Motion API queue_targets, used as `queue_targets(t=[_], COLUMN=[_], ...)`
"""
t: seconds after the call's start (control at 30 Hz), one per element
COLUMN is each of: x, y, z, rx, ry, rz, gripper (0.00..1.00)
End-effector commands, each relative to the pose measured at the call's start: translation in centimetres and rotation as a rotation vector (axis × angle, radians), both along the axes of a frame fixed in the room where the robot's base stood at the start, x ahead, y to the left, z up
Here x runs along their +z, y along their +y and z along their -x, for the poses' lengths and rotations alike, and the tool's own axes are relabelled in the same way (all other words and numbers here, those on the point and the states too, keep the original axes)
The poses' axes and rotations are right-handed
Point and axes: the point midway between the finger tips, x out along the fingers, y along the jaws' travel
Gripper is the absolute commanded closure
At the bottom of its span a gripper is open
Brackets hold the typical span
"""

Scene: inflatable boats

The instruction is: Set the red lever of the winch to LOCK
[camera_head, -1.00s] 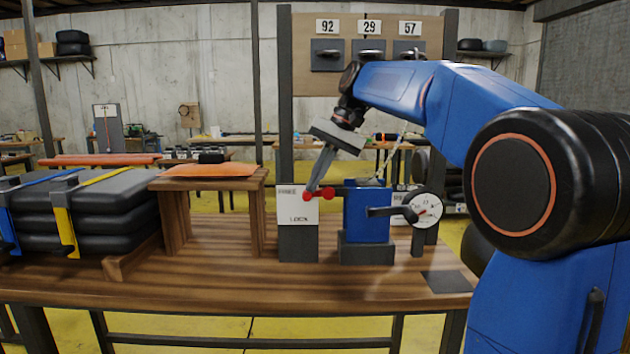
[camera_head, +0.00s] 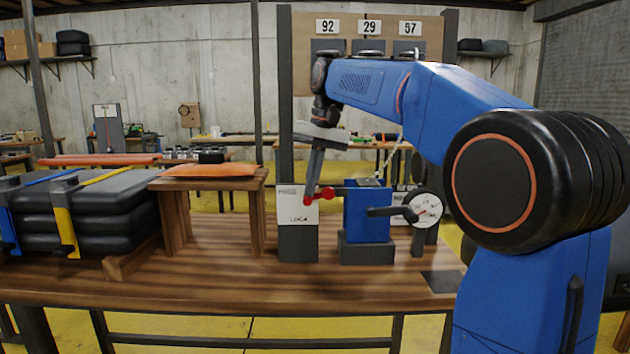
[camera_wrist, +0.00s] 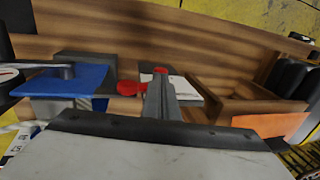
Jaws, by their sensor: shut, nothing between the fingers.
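A round white dial (camera_head: 426,209) stands right of the winch. An orange folded piece (camera_head: 210,170) lies on a small wooden stand to the left. Strapped dark stacked boats (camera_head: 100,215) lie further left. The bench front is clear.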

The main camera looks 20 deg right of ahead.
Motion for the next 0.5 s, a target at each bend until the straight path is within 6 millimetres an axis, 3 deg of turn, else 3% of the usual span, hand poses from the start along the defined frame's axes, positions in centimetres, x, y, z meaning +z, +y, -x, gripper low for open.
queue_targets(t=[0.5], x=[-2.1], y=[0.9], z=[-0.3], rx=[-0.001], ry=[0.006], rz=[0.016], gripper=[1.0])
